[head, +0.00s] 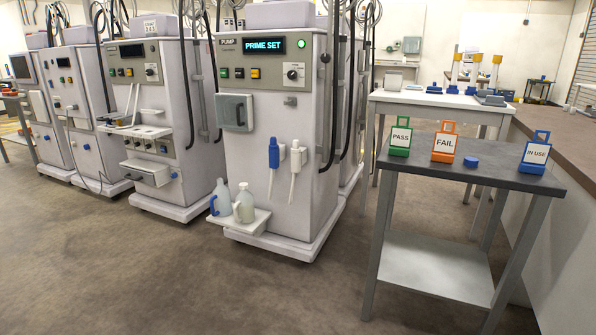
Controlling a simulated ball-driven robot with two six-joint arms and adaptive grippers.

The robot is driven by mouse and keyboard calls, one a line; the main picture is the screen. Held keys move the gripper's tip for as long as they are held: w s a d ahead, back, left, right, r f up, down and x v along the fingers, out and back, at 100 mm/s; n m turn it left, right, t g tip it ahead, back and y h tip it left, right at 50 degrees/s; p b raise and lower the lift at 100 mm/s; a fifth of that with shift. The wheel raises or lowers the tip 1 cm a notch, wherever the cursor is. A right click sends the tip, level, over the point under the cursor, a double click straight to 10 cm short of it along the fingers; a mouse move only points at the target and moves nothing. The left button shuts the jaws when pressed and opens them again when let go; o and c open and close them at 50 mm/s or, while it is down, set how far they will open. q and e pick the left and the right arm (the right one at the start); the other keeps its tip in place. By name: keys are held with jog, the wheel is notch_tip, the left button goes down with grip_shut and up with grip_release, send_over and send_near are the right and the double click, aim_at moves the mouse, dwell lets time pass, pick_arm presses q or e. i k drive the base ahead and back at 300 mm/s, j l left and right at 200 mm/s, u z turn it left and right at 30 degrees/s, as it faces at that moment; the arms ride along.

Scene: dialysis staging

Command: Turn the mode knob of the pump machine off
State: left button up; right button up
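The pump machine (262,185) stands in the middle of the head view, a tall pale cabinet labelled PUMP. Its display (264,45) is lit and reads PRIME SET. The mode knob (293,74) is a small dark dial on a white plate at the upper right of its front panel. The knob's exact pointer direction is too small to read. A green lamp (325,58) shows near the top right edge. Neither of my grippers is in view.
A grey-topped table (470,170) with PASS, FAIL and IN USE tags stands to the right. Two jugs (243,204) stand on the pump machine's low front shelf (247,224), which juts out. Similar machines (155,110) line the left. The floor (200,285) in front is clear.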

aim_at(292, 74)
jog(key=i+l, duration=0.15)
jog(key=i, duration=0.35)
jog(key=i+l+z, duration=0.1)
jog(key=i, duration=0.4)
jog(key=i+l+u, duration=0.2)
jog(key=i, duration=0.25)
jog(key=i+j, duration=0.25)
jog(key=j+z, duration=0.05)
